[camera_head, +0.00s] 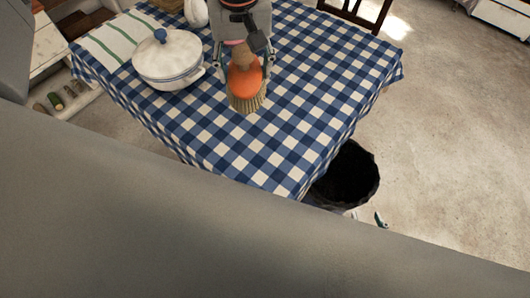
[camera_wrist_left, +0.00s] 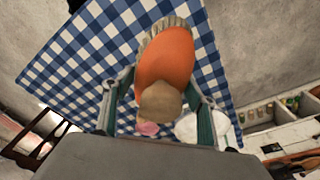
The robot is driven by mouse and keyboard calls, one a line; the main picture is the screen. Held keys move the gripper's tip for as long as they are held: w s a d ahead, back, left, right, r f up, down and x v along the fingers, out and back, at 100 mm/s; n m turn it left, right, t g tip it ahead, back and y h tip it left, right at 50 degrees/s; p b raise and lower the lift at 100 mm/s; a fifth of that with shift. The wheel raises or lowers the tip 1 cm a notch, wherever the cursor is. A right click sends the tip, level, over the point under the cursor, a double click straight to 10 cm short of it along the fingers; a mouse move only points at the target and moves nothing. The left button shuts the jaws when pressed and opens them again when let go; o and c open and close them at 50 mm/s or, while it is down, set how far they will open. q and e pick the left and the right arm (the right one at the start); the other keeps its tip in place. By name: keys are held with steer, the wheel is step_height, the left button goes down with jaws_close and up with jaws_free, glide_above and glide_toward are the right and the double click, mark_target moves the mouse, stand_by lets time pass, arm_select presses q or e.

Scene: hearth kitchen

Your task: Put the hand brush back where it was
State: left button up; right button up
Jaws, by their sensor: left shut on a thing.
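The hand brush has an orange body (camera_head: 244,82) and pale bristles (camera_head: 250,103) pointing toward the near side in the head view. My left gripper (camera_head: 243,66) is shut on its brown handle part, over the checked tablecloth. In the left wrist view the brush (camera_wrist_left: 168,57) lies between the two fingers of the left gripper (camera_wrist_left: 160,108), bristles away from the palm. The gap between brush and cloth is hard to judge. My right gripper is in neither view.
The table has a blue and white checked cloth (camera_head: 310,100). A white lidded pot (camera_head: 167,62) with a blue knob stands left of the brush, by a green-striped towel (camera_head: 108,38). A dark bin (camera_head: 347,176) stands at the table's right corner. The cloth right of the brush is clear.

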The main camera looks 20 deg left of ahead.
arm_select(q)
steer(key=shift+s+d+f+n+b, duration=1)
steer(key=shift+s+d+n+b, duration=0.75)
steer(key=shift+d+n+b, duration=2.25)
steer(key=shift+n+g+y, duration=0.4)
steer(key=shift+n, duration=0.5)
steer(key=f, duration=0.5)
steer(key=a+f, duration=0.1)
steer(key=f, duration=0.4)
steer(key=f+p, duration=0.1)
steer(key=f, duration=0.4)
steer(key=shift+a, duration=0.25)
steer(key=shift+f, duration=2.1)
steer(key=shift+c, duration=0.2)
steer(key=o, duration=1)
steer(key=shift+f, duration=0.1)
